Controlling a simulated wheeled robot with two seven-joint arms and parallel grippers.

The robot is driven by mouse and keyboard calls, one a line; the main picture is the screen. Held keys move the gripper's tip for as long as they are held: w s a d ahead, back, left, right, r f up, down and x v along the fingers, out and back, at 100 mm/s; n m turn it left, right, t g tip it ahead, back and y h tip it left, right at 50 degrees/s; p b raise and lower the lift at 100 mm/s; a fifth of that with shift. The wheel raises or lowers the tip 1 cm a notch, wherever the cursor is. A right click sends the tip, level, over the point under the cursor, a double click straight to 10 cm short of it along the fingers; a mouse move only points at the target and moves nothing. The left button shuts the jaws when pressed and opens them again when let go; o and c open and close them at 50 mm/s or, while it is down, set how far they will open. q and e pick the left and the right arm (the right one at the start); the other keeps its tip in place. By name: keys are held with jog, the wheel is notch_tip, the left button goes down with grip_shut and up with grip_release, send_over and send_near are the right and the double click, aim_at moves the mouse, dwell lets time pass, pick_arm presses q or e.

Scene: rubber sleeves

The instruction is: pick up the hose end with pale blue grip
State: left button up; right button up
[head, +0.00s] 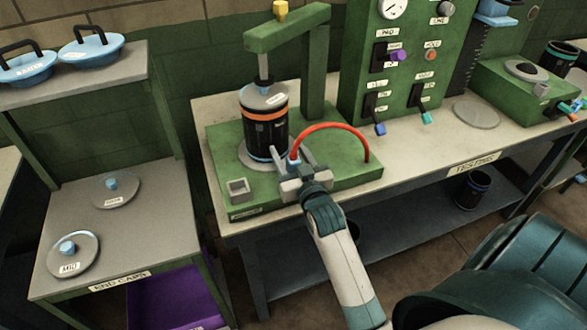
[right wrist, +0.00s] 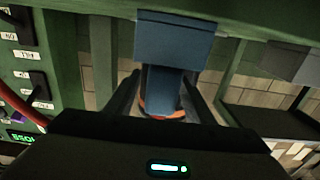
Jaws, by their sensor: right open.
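A red hose (head: 333,127) arches over the green tester base (head: 345,180) on the bench. Its left end carries a small pale blue grip (head: 294,161), beside the black cylinder (head: 265,125) with an orange band. My right gripper (head: 291,164) is open, its fingers on either side of that grip. In the right wrist view, a blue block with a narrower stem (right wrist: 175,50), seemingly the grip, lies between the open fingers (right wrist: 165,92). The red hose (right wrist: 20,108) shows at the left edge there. Contact with the fingers cannot be told. My left gripper is out of view.
A green press post (head: 315,70) stands behind the cylinder, and a control panel (head: 400,60) with levers stands to the right. A small grey square cup (head: 238,189) sits on the base's left corner. End caps lie on the left stand (head: 140,225). The bench (head: 430,160) has free room at its front right.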

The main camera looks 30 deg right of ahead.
jog(key=c, duration=1.2)
jog(key=shift+o, duration=0.2)
jog(key=shift+r, duration=0.75)
notch_tip(320, 180, up, 2)
jog(key=shift+r+b, duration=0.2)
jog(key=shift+b, duration=0.4)
jog(key=s+r+p, duration=0.1)
jog(key=s+r, duration=0.2)
jog(key=s, duration=0.2)
jog(key=s+d+r+p, duration=0.1)
jog(key=s+r, duration=0.3)
jog(key=s, duration=0.2)
jog(key=shift+s, duration=0.3)
